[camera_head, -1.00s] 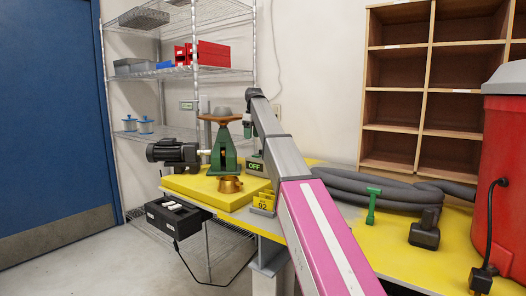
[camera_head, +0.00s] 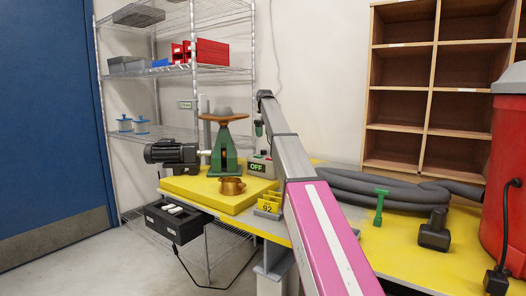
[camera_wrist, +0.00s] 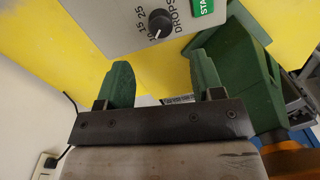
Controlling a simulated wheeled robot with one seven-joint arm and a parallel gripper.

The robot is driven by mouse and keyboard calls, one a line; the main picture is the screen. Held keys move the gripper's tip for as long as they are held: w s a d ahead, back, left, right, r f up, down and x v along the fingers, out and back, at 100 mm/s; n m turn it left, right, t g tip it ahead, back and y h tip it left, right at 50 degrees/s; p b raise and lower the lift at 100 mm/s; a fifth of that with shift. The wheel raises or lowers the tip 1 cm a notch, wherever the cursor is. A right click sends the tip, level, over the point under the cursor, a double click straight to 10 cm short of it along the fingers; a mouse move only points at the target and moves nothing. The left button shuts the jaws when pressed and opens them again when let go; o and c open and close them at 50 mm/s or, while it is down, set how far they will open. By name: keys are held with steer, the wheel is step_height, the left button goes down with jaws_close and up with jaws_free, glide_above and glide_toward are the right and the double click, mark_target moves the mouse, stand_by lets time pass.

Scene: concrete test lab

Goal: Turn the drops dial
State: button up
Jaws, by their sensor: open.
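The drops dial (camera_wrist: 160,22) is a round black knob on a grey panel (camera_wrist: 118,12) at the top of the wrist view, beside the word DROPS and printed numbers. In the head view, my gripper (camera_head: 259,130) hangs above and behind a grey control box (camera_head: 262,166) with an OFF sign. The dial is not visible there.
A green START label (camera_wrist: 204,6) is beside the dial. A green press stand (camera_head: 223,153), a dark motor (camera_head: 172,153) and a brass cup (camera_head: 232,186) stand on the yellow platform (camera_head: 200,190). A grey hose (camera_head: 375,185) lies to the right.

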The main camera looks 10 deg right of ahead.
mark_target(264, 152)
step_height(264, 152, down, 9)
steer(key=shift+a, duration=0.1)
stand_by(0.3)
steer(key=c, duration=0.9)
